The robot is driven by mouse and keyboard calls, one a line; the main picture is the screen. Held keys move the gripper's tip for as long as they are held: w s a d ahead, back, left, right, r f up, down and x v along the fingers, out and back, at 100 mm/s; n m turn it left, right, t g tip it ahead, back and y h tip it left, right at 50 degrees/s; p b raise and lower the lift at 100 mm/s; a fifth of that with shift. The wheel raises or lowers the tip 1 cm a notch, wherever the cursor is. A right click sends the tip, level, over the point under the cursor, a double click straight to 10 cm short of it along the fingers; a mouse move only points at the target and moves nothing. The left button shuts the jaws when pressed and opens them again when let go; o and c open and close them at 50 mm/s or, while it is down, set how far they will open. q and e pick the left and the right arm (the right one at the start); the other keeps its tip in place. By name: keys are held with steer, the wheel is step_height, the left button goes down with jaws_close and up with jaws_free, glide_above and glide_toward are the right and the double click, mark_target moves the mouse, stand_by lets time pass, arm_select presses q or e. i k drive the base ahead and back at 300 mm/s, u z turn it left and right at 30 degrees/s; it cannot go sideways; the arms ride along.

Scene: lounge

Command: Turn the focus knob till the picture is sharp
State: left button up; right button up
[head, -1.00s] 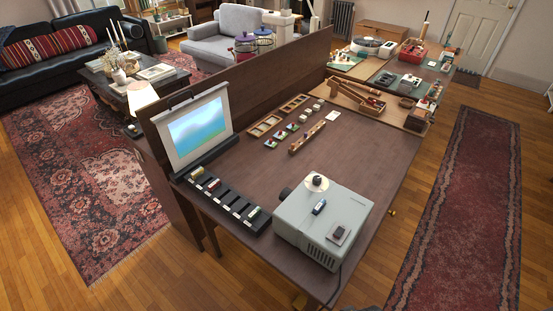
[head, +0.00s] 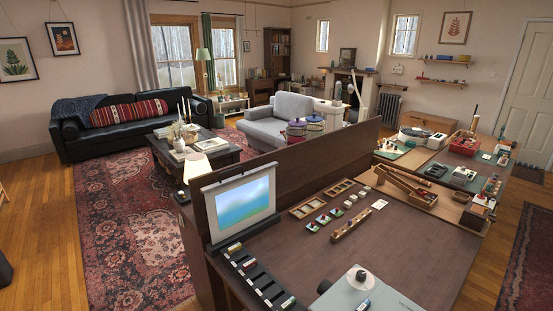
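The grey projector (head: 352,300) stands at the bottom of the head view, cut off by the lower edge. A round light knob with a dark centre (head: 358,275) sits on its top, and a small dark and blue piece lies beside it. I cannot tell which part is the focus knob. The dark lens barrel (head: 324,286) points left. The small screen (head: 241,205) stands upright at the table's left end. Its picture is a blurred wash of blue and green. Neither of my grippers shows in this view.
The brown table (head: 405,240) carries a black slotted rack (head: 258,280), small wooden trays (head: 306,208) and a long wooden block (head: 351,225). A wooden partition (head: 300,165) runs along its back. A second table with tools is at the right. The table's middle is clear.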

mark_target(361, 275)
steer(key=z, duration=1.35)
steer(key=k, duration=0.8)
steer(key=u, duration=0.85)
steer(key=i, duration=0.5)
steer(key=z, duration=0.05)
